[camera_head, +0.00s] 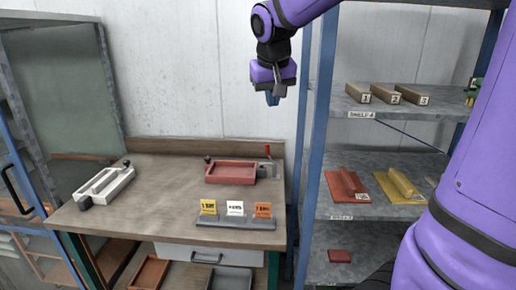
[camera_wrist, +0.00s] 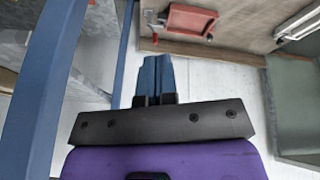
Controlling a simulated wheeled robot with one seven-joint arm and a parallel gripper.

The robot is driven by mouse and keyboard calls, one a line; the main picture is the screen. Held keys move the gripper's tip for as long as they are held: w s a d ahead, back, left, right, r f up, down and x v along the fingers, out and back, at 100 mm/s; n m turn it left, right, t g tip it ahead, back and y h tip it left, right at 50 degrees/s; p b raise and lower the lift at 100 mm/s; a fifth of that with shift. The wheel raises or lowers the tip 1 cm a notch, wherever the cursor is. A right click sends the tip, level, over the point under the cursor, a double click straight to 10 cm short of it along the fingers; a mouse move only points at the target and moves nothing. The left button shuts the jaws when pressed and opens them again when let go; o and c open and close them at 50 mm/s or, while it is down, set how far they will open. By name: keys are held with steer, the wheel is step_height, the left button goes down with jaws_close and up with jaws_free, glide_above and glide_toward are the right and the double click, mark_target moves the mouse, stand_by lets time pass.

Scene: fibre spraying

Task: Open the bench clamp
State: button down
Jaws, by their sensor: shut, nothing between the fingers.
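On the wooden bench (camera_head: 150,215) a small clamp with an upright red-tipped handle (camera_head: 267,150) stands at the right end of a red tray-like fixture (camera_head: 230,180). I take this as the bench clamp; its exact jaw position is too small to tell. A dark knob sits at the fixture's left end. The red fixture also shows at the top of the wrist view (camera_wrist: 190,20). My gripper (camera_head: 272,99) is shut and empty, high above the back right of the bench, well apart from the clamp. Its blue fingers (camera_wrist: 155,65) lie together in the wrist view.
A white frame fixture (camera_head: 103,186) lies at the bench's left. A grey holder (camera_head: 235,222) with yellow, white and orange cards stands at the front. A blue-posted shelf rack (camera_head: 318,130) with blocks stands close right of the bench. A glass-panelled cabinet (camera_head: 65,95) is left.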

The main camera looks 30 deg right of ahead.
steer(key=w+d+f+m+h, duration=0.1)
steer(key=w+d+f, duration=0.1)
steer(key=w+f, duration=0.6)
steer(key=w+d+f+m+g+h, duration=0.1)
steer(key=w+d+f+h, duration=0.1)
steer(key=w+f, duration=0.6)
steer(key=w+d+f+m+h, duration=0.1)
steer(key=w+f, duration=0.7)
steer(key=w, duration=1)
steer(key=shift+w+d+g+h, duration=0.3)
steer(key=shift+d+h, duration=0.2)
steer(key=shift+d, duration=0.55)
steer(key=shift+d, duration=0.1)
glide_toward(268, 155)
steer(key=w+d+f, duration=0.3)
steer(key=f, duration=0.1)
steer(key=shift+w, duration=0.3)
steer(key=shift+r, duration=0.1)
